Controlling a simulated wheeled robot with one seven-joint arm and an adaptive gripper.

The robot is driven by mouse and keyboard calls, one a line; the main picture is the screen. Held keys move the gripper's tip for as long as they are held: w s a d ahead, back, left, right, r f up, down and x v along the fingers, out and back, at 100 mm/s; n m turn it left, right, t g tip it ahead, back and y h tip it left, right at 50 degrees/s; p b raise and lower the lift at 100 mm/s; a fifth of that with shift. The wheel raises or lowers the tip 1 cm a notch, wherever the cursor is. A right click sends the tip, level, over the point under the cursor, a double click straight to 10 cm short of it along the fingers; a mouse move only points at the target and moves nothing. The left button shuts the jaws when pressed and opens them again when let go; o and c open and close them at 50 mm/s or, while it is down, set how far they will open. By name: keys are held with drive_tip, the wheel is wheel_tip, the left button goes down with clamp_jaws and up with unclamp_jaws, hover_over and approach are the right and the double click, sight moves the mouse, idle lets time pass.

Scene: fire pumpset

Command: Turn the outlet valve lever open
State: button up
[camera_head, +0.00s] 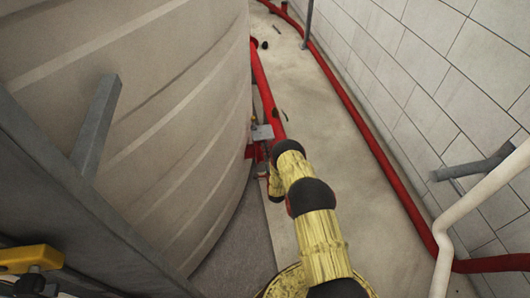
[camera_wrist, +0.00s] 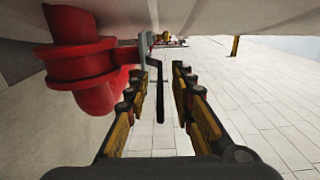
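In the wrist view, the outlet valve's lever (camera_wrist: 160,98) is a thin dark handle. It hangs from a grey bracket (camera_wrist: 143,46) beside the red outlet pipe and flange (camera_wrist: 80,62). My gripper (camera_wrist: 161,88) is open, with one finger on each side of the lever. The lever lies between the fingers in this view, and I see a gap on both sides; I cannot tell its exact depth. In the head view, the red valve area (camera_head: 257,152) is beside the tank, partly hidden by my yellow arm. The lever cannot be made out there.
A large pale tank (camera_head: 150,110) fills the left of the head view. A red pipe (camera_head: 264,90) runs along the floor beside it. Another red pipe (camera_head: 365,140) follows the tiled wall (camera_head: 430,80). Bare floor (camera_head: 320,130) lies between the two pipes.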

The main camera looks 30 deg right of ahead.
drive_tip(key=shift+w, duration=0.25)
drive_tip(key=shift+c, duration=0.7)
drive_tip(key=c, duration=0.4)
clamp_jaws()
